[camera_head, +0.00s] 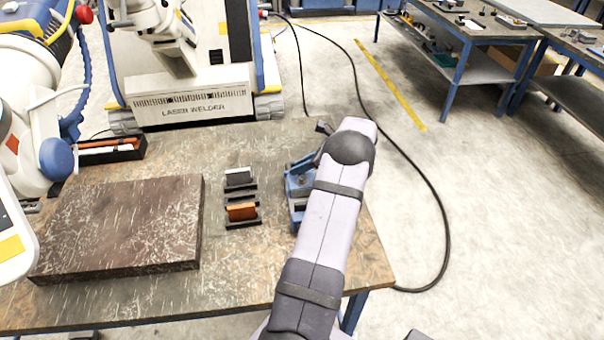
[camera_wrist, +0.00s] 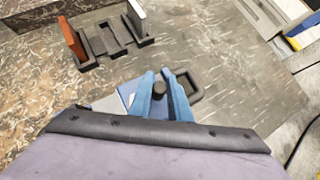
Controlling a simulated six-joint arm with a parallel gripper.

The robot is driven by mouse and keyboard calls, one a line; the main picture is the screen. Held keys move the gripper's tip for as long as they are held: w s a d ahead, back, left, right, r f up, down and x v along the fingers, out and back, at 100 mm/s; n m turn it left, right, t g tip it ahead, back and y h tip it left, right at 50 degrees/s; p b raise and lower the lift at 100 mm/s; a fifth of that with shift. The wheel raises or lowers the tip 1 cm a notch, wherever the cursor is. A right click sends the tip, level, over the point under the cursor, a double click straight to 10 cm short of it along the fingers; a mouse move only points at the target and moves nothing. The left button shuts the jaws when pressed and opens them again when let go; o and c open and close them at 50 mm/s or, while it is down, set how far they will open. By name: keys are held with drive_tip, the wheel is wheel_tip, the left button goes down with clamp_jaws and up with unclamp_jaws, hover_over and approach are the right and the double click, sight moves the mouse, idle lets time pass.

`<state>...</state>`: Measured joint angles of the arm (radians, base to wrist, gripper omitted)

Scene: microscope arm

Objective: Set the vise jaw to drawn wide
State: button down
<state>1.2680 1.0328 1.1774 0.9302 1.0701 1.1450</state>
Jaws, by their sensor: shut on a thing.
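The blue vise (camera_head: 297,190) stands near the right edge of the workbench, and my arm covers its right part. In the wrist view, a pale blue and light metal part of the vise (camera_wrist: 128,91) shows left of the fingers. My gripper (camera_wrist: 160,79) has two blue fingers shut on a dark round knob (camera_wrist: 160,88), which looks like the vise's handle. A dark loop-shaped part (camera_wrist: 190,86) lies just right of the fingers. In the head view my arm hides the gripper. The jaw gap is mostly hidden, so I cannot tell how wide the jaw stands.
A brown slab (camera_head: 125,225) fills the left of the workbench (camera_head: 245,282). Two dark holders, one with a grey plate (camera_head: 239,177) and one with an orange block (camera_head: 241,211), stand left of the vise. A laser welder (camera_head: 195,95) stands behind.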

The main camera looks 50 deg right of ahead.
drive_tip(key=shift+w+d, duration=0.5)
drive_tip(key=shift+d, duration=0.05)
drive_tip(key=c, duration=1.9)
unclamp_jaws()
drive_tip(key=shift+s+r, duration=0.1)
drive_tip(key=shift+b+v, duration=1.15)
drive_tip(key=shift+v, duration=2.45)
